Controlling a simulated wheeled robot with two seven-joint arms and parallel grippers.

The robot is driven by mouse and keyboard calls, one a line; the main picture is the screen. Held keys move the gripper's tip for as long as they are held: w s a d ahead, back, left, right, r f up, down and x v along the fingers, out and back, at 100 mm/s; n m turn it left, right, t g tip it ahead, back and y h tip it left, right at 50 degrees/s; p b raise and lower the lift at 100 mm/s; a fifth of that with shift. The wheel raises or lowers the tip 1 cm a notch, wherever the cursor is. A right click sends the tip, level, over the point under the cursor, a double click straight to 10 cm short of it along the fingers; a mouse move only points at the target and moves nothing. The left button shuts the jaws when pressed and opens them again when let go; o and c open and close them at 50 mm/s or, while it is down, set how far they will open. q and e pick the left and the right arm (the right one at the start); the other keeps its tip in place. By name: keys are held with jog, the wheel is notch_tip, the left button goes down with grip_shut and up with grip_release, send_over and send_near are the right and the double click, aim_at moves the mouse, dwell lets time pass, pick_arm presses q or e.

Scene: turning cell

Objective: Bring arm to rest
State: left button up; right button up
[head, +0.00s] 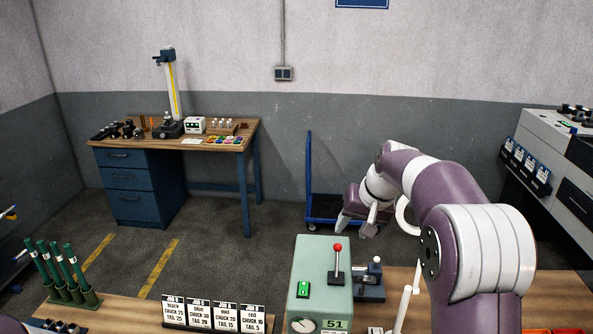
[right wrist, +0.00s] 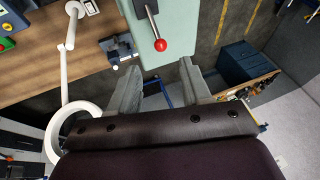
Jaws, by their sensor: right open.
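My right arm (head: 455,205) comes in from the right and reaches over the bench toward the back. Its gripper (head: 357,228) hangs beyond the pale green machine, with its fingers pointing down and apart. The fingers hold nothing that I can see. In the right wrist view the open gripper (right wrist: 158,72) has the machine and its red-knobbed lever ahead of it, with floor visible between the fingers. My left gripper is not in view.
The green machine (head: 308,262) with a red-knobbed lever (head: 337,262) stands on the front bench (head: 130,314). A white ring lamp (right wrist: 52,135) is close beside the right gripper. Job cards (head: 212,315) and green-handled tools (head: 62,270) stand left. A blue cart (head: 322,218) stands behind.

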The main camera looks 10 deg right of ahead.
jog(key=shift+n+g+h, duration=0.5)
jog(key=shift+h, duration=0.1)
jog(key=s+a+f, duration=0.1)
jog(key=s+f, duration=0.1)
jog(key=s, duration=0.1)
jog(key=s+a+f, duration=0.1)
jog(key=s+f, duration=0.1)
jog(key=s, duration=0.1)
jog(key=s+a+f, duration=0.1)
jog(key=s+f, duration=0.1)
jog(key=s, duration=0.1)
jog(key=shift+s+f, duration=0.1)
jog(key=shift+f, duration=0.15)
jog(key=s+a+f+n+b, duration=0.25)
jog(key=s+f, duration=0.75)
jog(key=s, duration=0.5)
notch_tip(320, 180, down, 19)
jog(key=s+g+b, duration=0.2)
jog(key=b, duration=1.6)
jog(key=shift+a+h, duration=0.15)
jog(key=shift+h, duration=0.25)
